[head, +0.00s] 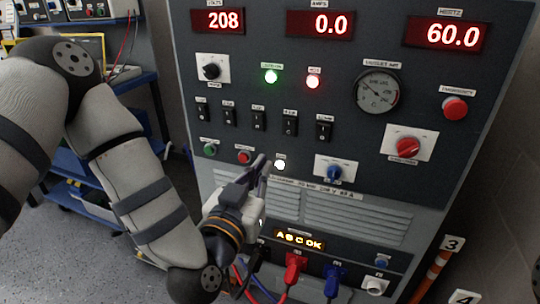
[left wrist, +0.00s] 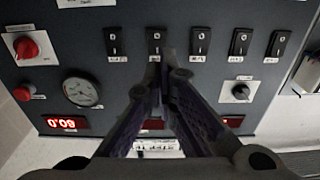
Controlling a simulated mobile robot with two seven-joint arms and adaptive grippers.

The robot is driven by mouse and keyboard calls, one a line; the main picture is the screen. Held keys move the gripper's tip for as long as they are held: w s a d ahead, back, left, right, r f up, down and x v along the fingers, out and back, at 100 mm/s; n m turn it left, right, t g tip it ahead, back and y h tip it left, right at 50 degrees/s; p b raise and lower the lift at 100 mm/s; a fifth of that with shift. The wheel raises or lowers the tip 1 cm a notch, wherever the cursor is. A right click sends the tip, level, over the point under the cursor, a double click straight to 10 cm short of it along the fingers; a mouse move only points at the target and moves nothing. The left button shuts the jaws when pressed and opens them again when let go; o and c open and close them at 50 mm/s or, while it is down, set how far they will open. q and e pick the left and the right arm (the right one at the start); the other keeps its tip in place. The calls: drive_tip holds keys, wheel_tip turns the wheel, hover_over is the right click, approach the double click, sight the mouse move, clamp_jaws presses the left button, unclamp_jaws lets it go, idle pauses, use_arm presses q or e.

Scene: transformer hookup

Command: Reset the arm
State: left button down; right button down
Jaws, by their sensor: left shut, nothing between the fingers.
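My left arm (head: 140,180) comes in from the left in the head view and bends up toward the control panel (head: 345,45). My left gripper (head: 262,166) is shut and empty, its fingertips in front of the panel just left of a lit white lamp (head: 280,165). In the left wrist view the closed fingers (left wrist: 166,62) point at a row of black rocker switches (left wrist: 197,41), which appears upside down. My right gripper is not in view.
The panel has red displays (head: 320,24), a round gauge (head: 378,92), a red emergency button (head: 455,108) and a red rotary knob (head: 408,146). Red (head: 295,266) and blue (head: 333,277) plugs sit below the gripper. A blue shelf (head: 75,165) stands behind my arm.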

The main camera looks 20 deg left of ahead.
use_arm(q)
drive_tip(key=shift+s, duration=0.5)
drive_tip(key=shift+f, duration=0.1)
drive_tip(key=s+d+f+m+g+h+p, duration=0.1)
drive_tip(key=s+f+g, duration=0.45)
drive_tip(key=f, duration=0.45)
drive_tip(key=s+f+g+h, duration=0.1)
drive_tip(key=s+f+g, duration=0.3)
drive_tip(key=s+f, duration=0.45)
drive_tip(key=s+a+f+g+y, duration=0.1)
drive_tip(key=s+a+f+g, duration=0.1)
drive_tip(key=s, duration=0.7)
drive_tip(key=s+a+f+n+g, duration=0.1)
drive_tip(key=s+a+f+g, duration=0.2)
drive_tip(key=s, duration=0.6)
drive_tip(key=s+a+f+g+y, duration=0.1)
drive_tip(key=s+a+f+g, duration=0.1)
drive_tip(key=s+f+g, duration=0.3)
drive_tip(key=s+g+p, duration=0.1)
drive_tip(key=s, duration=0.3)
drive_tip(key=shift+a+n+y, duration=0.2)
drive_tip(key=shift+n+y, duration=0.1)
drive_tip(key=shift+n, duration=0.1)
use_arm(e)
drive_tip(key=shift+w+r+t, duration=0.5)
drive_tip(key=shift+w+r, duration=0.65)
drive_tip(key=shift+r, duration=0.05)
